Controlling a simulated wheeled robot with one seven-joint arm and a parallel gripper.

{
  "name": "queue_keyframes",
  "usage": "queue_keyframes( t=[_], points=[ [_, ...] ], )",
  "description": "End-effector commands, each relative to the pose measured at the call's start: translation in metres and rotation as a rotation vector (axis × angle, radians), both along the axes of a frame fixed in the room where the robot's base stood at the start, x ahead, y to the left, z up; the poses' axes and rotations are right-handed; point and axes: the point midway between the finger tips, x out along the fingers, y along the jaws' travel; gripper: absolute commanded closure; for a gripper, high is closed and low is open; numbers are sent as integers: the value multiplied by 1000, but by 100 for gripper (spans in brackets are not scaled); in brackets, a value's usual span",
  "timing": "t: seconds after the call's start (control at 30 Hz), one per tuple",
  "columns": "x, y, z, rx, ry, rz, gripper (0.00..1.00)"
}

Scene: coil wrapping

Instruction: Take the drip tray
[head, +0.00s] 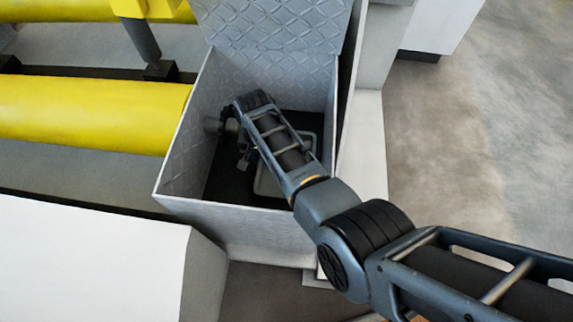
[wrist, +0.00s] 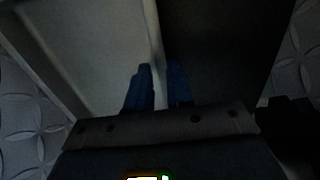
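The drip tray (head: 264,184) is a shallow light-grey tray lying on the dark floor inside an open metal box. My arm covers much of it in the head view. In the wrist view, the pale inside of the drip tray (wrist: 95,45) fills the upper left, with its rim running down the middle. My gripper (wrist: 159,82) has its two blue fingers close together, one on each side of that rim, and appears shut on it. In the head view the fingertips are hidden behind my arm inside the box.
The open box (head: 178,165) has patterned metal walls close around my gripper, and its lid (head: 270,22) stands raised at the back. Yellow rollers (head: 90,112) lie to the left. A white housing (head: 90,265) is at the front left. Bare floor (head: 500,130) is at the right.

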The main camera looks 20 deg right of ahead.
Motion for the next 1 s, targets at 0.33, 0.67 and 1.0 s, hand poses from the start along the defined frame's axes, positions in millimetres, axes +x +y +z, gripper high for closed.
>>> queue_keyframes(
  t=[0.33,0.67,1.0],
  points=[
    [0,0,0,0,0,0,100],
    [0,0,0,0,0,0,100],
    [0,0,23,0,-1,0,100]
  ],
)
